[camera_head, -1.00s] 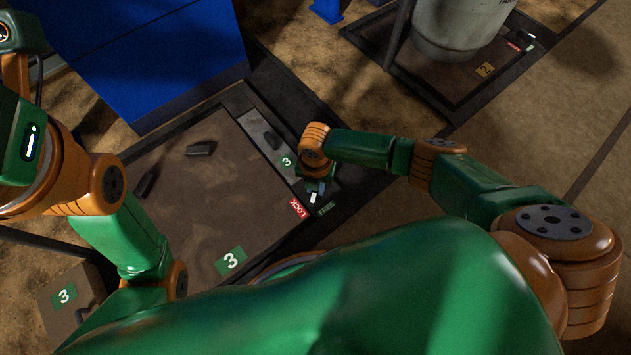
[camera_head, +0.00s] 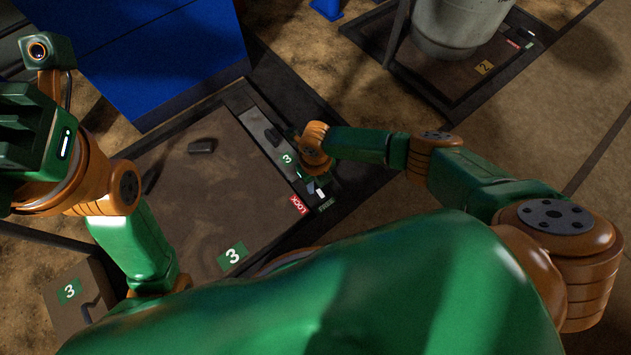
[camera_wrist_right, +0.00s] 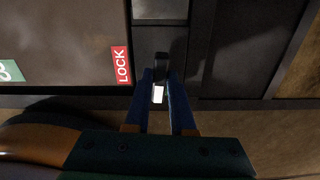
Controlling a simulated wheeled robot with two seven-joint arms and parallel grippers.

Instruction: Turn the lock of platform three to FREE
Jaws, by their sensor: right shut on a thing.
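Platform three (camera_head: 200,230) is a brown plate with a green "3" label, in a dark frame. At its right corner are the red LOCK label (camera_head: 299,204) and the green FREE label (camera_head: 326,206). My right gripper (camera_head: 314,186) is at this corner, shut on the lock's handle. The handle's white part (camera_head: 320,193) shows just above FREE. In the right wrist view the white part (camera_wrist_right: 158,94) lies between the blue fingers, right of the LOCK label (camera_wrist_right: 121,66); FREE is not visible there. My left gripper (camera_head: 22,130) is raised at the left edge, its jaws unclear.
A blue box (camera_head: 150,55) stands behind the platform. Platform two (camera_head: 465,85) carries a grey cylinder (camera_head: 455,28) at the back right. A box marked 3 (camera_head: 75,300) is at lower left.

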